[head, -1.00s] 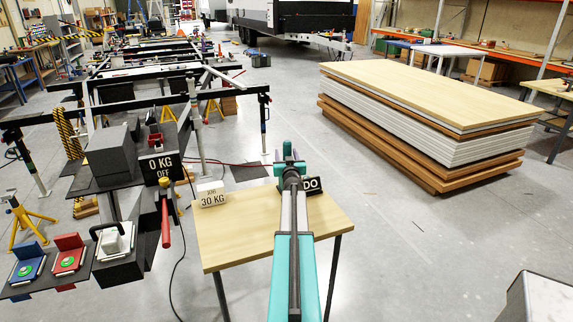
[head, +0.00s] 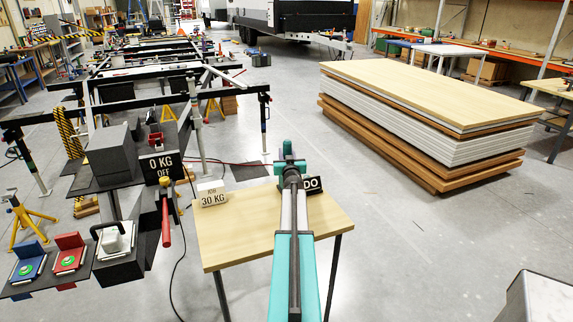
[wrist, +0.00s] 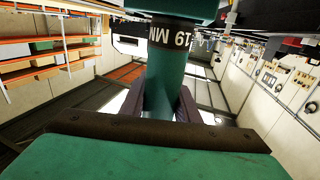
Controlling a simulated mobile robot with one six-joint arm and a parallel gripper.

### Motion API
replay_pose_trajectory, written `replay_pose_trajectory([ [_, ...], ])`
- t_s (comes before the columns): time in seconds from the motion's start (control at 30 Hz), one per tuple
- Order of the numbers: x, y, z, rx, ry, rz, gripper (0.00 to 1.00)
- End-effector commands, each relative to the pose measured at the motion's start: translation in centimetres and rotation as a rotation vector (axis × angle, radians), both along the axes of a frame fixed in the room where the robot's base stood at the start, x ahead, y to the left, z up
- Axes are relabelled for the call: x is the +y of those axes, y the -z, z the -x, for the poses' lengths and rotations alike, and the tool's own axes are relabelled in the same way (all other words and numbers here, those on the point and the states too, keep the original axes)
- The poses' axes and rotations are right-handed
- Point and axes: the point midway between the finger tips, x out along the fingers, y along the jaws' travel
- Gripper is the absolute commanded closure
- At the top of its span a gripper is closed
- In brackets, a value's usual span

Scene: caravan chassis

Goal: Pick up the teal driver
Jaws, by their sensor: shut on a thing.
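The teal driver (wrist: 165,75) fills the middle of the wrist view as a thick teal cylinder with a black band marked "19" near its top. My gripper (wrist: 160,108) is shut on it, with a dark finger on each side of the cylinder. The driver's upper end runs out of the frame. In the head view my teal arm reaches away over the small wooden table. A small teal part shows at its far end, and I cannot tell there what is driver and what is wrist.
The small wooden table (head: 240,240) carries a "30 KG" block (head: 211,194) and a black sign (head: 314,184) partly hidden by my arm. A black "0 KG OFF" sign (head: 162,167) and red-handled lever (head: 166,222) stand left. Stacked panels (head: 430,120) stand right, with clear floor between.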

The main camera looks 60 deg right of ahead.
Motion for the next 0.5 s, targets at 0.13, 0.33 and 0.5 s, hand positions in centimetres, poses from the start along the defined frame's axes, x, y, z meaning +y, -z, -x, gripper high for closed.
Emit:
replay_pose_trajectory([
  [0.13, 0.0, -0.2, 0.0, -0.001, -0.001, 0.002, 1.0],
  [0.33, 0.0, -0.3, 0.0, -0.001, -0.001, 0.002, 1.0],
  [0.5, 0.0, -1.2, 0.0, -0.003, -0.001, 0.002, 1.0],
])
